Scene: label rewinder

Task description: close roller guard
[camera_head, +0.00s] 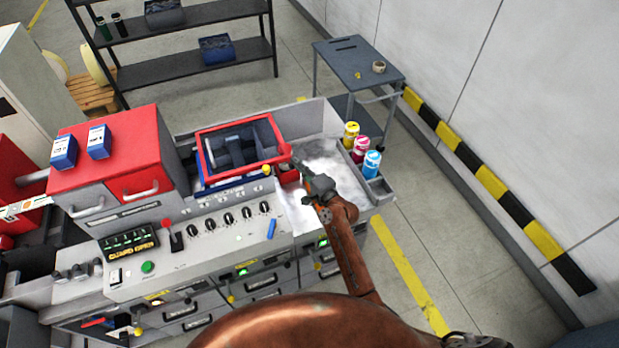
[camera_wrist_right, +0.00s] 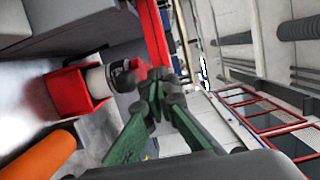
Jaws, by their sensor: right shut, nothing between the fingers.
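The roller guard (camera_head: 200,150) is a red rectangular frame around dark grey panels, on top of the machine right of the red cabinet. It looks tilted up from the machine top; its exact angle is hard to tell. My right gripper (camera_head: 298,163) is at the frame's right end, close to its lower right corner; I cannot tell if it touches. In the right wrist view its green fingers (camera_wrist_right: 157,76) are together and empty, beside a red bar (camera_wrist_right: 155,38) and a red block with a white roller (camera_wrist_right: 97,82). My left gripper is out of view.
Yellow, pink and blue bottles (camera_head: 359,145) stand in a tray at the machine's right end. The control panel (camera_head: 225,222) with knobs lies in front of the guard. Two blue boxes (camera_head: 98,142) sit on the red cabinet (camera_head: 120,150). A grey side table (camera_head: 345,62) stands behind.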

